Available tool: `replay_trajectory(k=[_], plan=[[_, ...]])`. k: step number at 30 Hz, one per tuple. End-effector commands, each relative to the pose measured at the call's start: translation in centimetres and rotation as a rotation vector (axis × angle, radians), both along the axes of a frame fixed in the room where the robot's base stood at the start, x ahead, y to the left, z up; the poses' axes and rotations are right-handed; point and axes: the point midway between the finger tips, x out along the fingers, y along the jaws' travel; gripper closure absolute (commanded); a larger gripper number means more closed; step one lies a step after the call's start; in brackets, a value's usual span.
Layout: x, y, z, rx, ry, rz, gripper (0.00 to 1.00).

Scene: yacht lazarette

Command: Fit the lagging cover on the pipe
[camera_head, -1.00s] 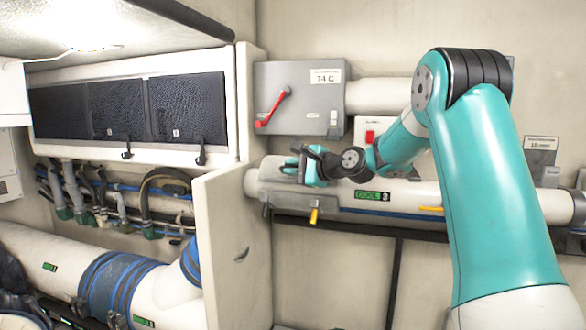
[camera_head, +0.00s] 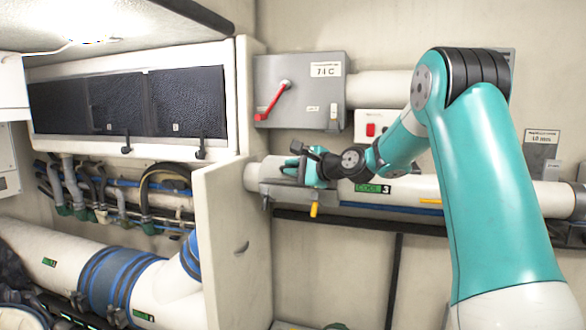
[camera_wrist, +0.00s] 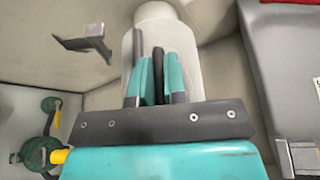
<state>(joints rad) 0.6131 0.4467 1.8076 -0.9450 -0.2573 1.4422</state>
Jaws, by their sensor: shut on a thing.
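The pale pipe (camera_head: 445,191) runs level along the back wall, with a green "COOL 3" label. The grey lagging cover (camera_head: 275,187) lies along the pipe's left end; whether it is fully seated I cannot tell. My gripper (camera_head: 304,168) is at the cover's upper front side, shut on it. In the wrist view the gripper fingers (camera_wrist: 158,80) close around a dark upright piece, with the pale cover (camera_wrist: 187,48) behind them and the narrower pipe end (camera_wrist: 155,12) beyond. The fingers hide part of the cover.
A grey switch box (camera_head: 300,90) with a red lever hangs just above the pipe. A pale partition (camera_head: 232,240) stands close to the pipe's left end. A yellow-handled valve (camera_head: 314,209) hangs below the cover. The wall beneath is mostly clear.

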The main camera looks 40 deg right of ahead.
Motion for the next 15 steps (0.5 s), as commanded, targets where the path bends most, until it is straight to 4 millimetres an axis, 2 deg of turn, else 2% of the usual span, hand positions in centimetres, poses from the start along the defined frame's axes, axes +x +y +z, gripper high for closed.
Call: replay_trajectory(k=[10, 11, 12, 15], plan=[[0.01, -0.01, -0.73, -0.001, -0.001, 0.000, 1.00], [0.01, 0.00, -0.71, -0.001, -0.001, 0.000, 0.85], [0.01, -0.01, -0.66, 0.000, -0.001, 0.000, 0.76], [0.01, -0.01, -0.66, 0.000, -0.001, 0.000, 0.58]])
